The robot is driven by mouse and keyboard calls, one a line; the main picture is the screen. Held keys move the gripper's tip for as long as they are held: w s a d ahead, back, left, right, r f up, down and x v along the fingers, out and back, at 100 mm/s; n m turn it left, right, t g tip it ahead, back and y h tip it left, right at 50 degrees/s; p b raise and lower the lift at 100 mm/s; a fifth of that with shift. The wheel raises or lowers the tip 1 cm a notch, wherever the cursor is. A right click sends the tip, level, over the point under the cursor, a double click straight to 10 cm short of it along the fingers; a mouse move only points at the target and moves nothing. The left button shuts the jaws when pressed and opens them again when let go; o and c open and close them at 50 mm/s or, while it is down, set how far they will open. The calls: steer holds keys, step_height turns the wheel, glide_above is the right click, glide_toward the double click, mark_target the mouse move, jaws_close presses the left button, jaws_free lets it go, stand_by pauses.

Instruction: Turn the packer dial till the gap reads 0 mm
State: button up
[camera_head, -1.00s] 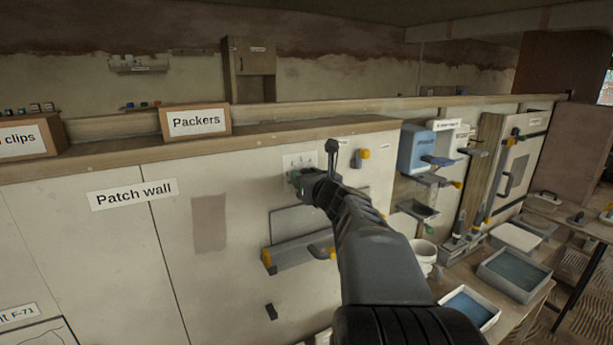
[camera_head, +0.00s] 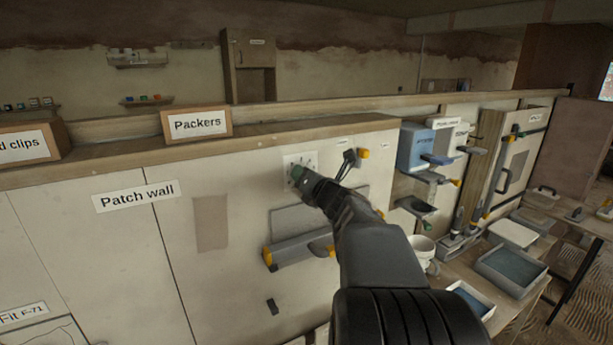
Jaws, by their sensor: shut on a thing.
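My gripper (camera_head: 304,178) reaches up from the lower right and is shut on the dial. My fingers cover part of the dial.
Below my gripper a grey shelf-like bracket (camera_head: 295,250) with yellow ends sticks out of the wall. A yellow-tipped peg (camera_head: 363,154) is to the right. The Packers box (camera_head: 197,124) stands on the ledge above. Blue and grey fittings (camera_head: 416,148) hang farther right.

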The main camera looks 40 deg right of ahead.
stand_by(0.4)
steer(key=o, duration=0.9)
steer(key=shift+o, duration=0.2)
steer(key=s+a+b, duration=0.1)
steer(key=s, duration=1.2)
steer(key=shift+s+a+b, duration=0.35)
steer(key=shift+a+b, duration=0.05)
